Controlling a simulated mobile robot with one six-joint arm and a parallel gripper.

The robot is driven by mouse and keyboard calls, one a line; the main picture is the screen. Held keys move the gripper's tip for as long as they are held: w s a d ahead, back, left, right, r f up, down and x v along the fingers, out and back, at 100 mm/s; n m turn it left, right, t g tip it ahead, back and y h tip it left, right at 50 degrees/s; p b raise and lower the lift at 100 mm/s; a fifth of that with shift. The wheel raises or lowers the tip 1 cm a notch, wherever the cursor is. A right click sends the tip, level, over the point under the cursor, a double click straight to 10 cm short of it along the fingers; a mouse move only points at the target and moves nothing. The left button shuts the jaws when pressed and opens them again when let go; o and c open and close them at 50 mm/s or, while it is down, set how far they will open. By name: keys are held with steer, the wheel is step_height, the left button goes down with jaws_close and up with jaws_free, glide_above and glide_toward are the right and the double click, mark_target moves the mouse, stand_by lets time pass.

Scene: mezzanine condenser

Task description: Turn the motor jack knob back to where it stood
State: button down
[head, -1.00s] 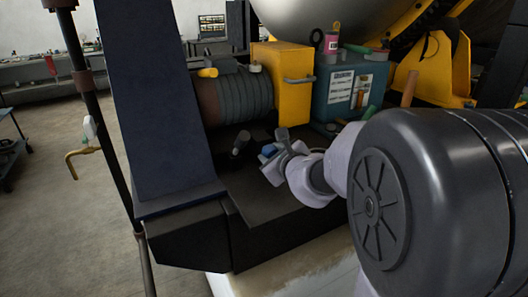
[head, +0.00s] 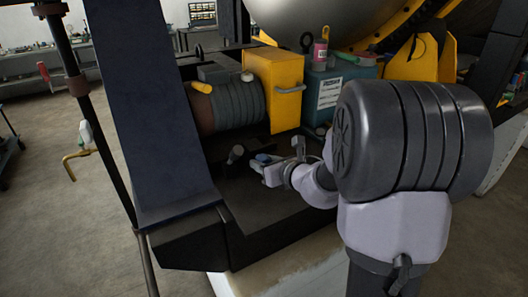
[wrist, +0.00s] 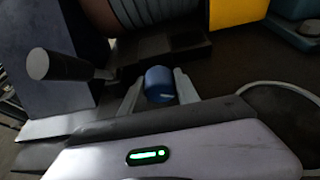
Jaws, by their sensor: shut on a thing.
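A blue round knob (wrist: 160,84) with a pale mark on its face sits between the two fingers of my gripper (wrist: 158,90) in the wrist view. I take it to be the motor jack knob. The fingers are closed against its sides. In the head view the blue knob (head: 263,157) shows small at my gripper (head: 270,168), low over the dark base in front of the ribbed motor. The knob's lower part and shaft are hidden by my gripper. Which way its mark stood before cannot be told.
A dark cylindrical handle (wrist: 58,65) stands close left of my gripper, also in the head view (head: 235,154). Behind are the ribbed motor (head: 238,104), a yellow box (head: 272,88) and a teal box (head: 323,92). A sloping dark-blue beam (head: 150,110) stands at left.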

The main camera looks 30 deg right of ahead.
steer(key=m+y+p, duration=0.2)
steer(key=m+p, duration=0.2)
steer(key=shift+y, duration=0.4)
steer(key=shift+t+p, duration=0.3)
steer(key=c, duration=0.9)
jaws_free()
steer(key=p+v, duration=0.1)
steer(key=v, duration=1.6)
steer(key=shift+s+r, duration=0.2)
steer(key=shift+d, duration=0.1)
